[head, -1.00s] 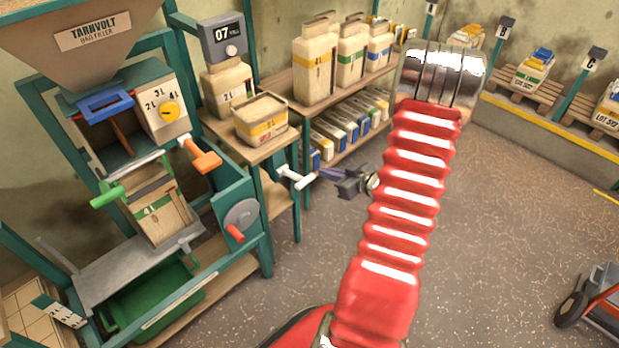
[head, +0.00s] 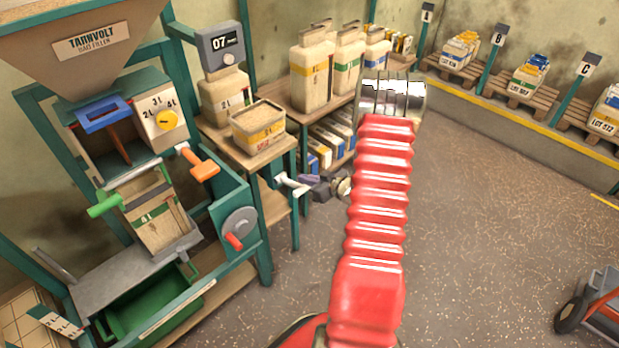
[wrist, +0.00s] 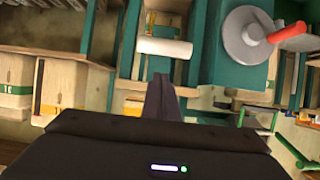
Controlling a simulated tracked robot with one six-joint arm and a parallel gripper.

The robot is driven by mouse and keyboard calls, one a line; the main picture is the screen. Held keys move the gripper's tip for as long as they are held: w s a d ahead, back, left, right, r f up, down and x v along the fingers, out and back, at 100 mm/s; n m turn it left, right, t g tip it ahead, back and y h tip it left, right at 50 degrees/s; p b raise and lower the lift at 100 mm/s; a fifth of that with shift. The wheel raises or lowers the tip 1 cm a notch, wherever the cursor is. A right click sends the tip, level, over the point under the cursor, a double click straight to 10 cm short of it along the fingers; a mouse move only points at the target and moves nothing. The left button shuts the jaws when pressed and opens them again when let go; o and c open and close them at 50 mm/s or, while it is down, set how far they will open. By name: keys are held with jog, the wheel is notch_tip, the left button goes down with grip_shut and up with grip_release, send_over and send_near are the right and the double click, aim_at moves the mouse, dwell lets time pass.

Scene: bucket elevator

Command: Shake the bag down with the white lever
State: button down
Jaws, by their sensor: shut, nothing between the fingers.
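The white lever (head: 292,184) sticks out from the right side of the green bag filler frame; its white bar also shows in the wrist view (wrist: 165,47), just beyond my fingertips. My gripper (head: 308,184) is shut and empty, close beside the lever's right end in the head view. In the wrist view its dark fingers (wrist: 161,82) point at the bar; I cannot tell whether they touch it.
An orange lever (head: 203,167), a green lever (head: 105,204) and a crank disc with a red handle (head: 239,226) are on the filler. A wooden table with an open tub (head: 257,130) stands behind the lever. The floor on the right is open, with a cart (head: 590,302) at the edge.

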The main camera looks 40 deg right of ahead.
jog(key=shift+s+f, duration=0.2)
jog(key=shift+f, duration=0.95)
jog(key=shift+a, duration=0.1)
